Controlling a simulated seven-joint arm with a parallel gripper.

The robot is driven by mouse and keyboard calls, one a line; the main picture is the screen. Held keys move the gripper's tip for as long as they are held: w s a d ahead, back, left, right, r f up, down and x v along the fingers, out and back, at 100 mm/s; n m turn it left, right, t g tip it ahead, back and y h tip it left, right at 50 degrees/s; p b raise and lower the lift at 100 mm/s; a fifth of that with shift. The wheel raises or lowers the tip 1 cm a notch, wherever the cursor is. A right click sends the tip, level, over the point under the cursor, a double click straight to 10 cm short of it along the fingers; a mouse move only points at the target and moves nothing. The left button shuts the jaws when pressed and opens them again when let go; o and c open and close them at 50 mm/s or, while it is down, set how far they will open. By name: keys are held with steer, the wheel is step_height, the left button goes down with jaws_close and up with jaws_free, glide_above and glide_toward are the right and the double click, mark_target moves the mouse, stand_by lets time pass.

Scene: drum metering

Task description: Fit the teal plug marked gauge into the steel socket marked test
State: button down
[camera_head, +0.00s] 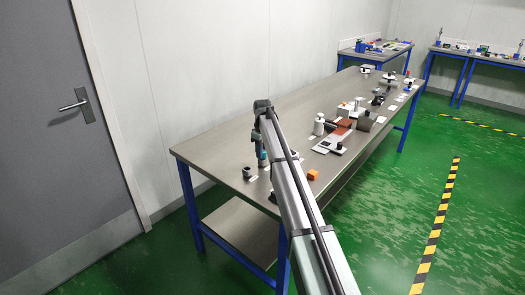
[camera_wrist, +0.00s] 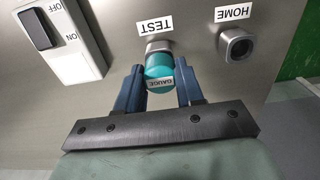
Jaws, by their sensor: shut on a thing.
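The teal plug (camera_wrist: 160,70), marked GAUGE, is between the two blue fingers of my gripper (camera_wrist: 159,80) in the wrist view. My gripper is shut on it. The steel socket (camera_wrist: 158,46) by the TEST label lies directly beyond the plug, and the plug hides most of it. Plug and socket overlap in the picture; I cannot tell how far the plug is in, if at all. In the head view my gripper (camera_head: 262,152) is low over the near left end of the bench, with a bit of teal at its tip.
A second, empty socket (camera_wrist: 236,45) by the HOME label stands to the right in the wrist view. In the head view an orange block (camera_head: 313,174) sits right of my arm, and several objects stand farther along the bench (camera_head: 215,145).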

steer(key=shift+f, duration=0.35)
steer(key=c, duration=0.6)
jaws_free()
step_height(320, 180, up, 14)
steer(key=shift+f, duration=0.1)
stand_by(0.5)
